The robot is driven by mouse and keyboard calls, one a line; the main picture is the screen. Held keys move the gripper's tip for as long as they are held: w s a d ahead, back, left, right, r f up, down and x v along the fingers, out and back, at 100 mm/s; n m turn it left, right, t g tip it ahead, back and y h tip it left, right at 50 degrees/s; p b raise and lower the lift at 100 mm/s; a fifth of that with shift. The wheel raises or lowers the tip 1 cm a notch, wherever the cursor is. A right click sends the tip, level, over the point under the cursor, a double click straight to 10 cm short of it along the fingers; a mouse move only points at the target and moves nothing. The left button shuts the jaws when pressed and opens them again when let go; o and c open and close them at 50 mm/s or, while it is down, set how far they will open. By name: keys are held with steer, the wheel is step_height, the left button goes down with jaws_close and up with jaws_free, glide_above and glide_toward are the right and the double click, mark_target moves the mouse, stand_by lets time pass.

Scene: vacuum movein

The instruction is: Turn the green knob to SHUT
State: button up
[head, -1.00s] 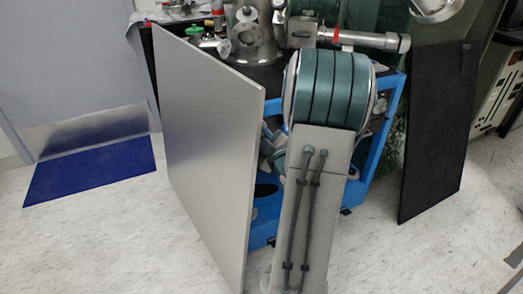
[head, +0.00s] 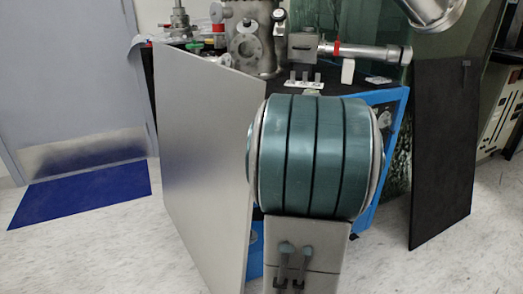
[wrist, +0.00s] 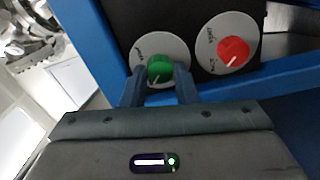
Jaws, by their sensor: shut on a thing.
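The green knob (wrist: 159,67) is in the wrist view, in the middle of a round white dial plate (wrist: 146,43) on the blue-framed black panel. A white mark on the knob points down and to the left. The lettering on its plate is too small to read. My gripper (wrist: 160,76) has one finger on each side of the green knob and is shut on it. In the head view my own arm hides the gripper and the knob.
A red knob (wrist: 233,50) on its own white plate sits close to the right of the green one. In the head view a grey panel (head: 205,150) stands left of my arm and a black panel (head: 440,150) stands to the right. Metal vacuum parts (head: 250,45) sit on top.

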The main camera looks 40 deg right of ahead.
steer(key=shift+d, duration=0.1)
stand_by(0.3)
steer(key=o, duration=1)
